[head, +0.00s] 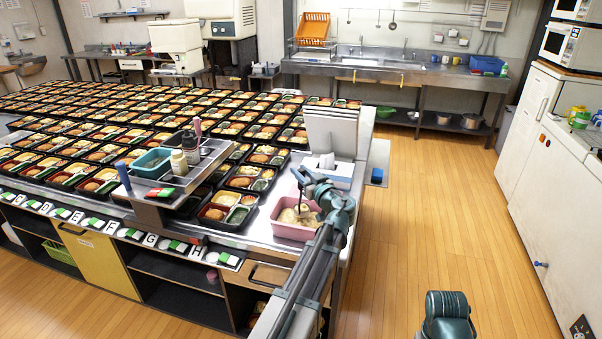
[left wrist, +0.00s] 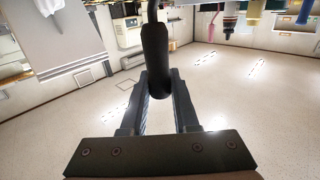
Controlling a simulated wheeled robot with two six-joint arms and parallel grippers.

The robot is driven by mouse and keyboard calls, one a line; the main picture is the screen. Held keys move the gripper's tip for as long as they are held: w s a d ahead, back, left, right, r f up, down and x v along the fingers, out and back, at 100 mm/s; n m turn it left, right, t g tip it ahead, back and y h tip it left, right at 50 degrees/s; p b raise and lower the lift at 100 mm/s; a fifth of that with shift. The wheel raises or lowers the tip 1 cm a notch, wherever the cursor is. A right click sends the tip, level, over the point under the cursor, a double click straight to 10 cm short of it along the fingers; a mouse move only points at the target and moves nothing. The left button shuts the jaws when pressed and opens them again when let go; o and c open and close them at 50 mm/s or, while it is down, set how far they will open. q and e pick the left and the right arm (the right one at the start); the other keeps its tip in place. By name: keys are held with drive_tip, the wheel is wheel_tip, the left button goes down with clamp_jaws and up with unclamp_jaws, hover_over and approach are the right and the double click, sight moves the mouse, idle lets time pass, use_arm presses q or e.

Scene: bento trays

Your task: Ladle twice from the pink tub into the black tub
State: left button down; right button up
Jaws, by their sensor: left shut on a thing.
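The pink tub (head: 292,232) stands near the counter's front right corner with pale yellowish food in it. My left gripper (head: 304,179) is above this tub, shut on the ladle (head: 299,199). The ladle hangs down toward the food, and its bowl cannot be made out. In the left wrist view the ladle's thick black handle (left wrist: 155,55) is between the two fingers (left wrist: 157,90). A dark container (head: 190,206) left of the pink tub, partly behind the raised shelf, may be the black tub; its contents are unclear. My right gripper is out of view; only part of that arm shows.
Rows of filled bento trays (head: 105,140) cover the counter. A raised metal shelf (head: 186,176) holds a teal tub (head: 152,163) and bottles, left of the pink tub. The wooden floor (head: 440,200) to the right is clear.

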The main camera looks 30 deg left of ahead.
use_arm(q)
drive_tip(key=shift+r+p, duration=2.55)
drive_tip(key=shift+r, duration=0.4)
drive_tip(key=shift+f, duration=0.1)
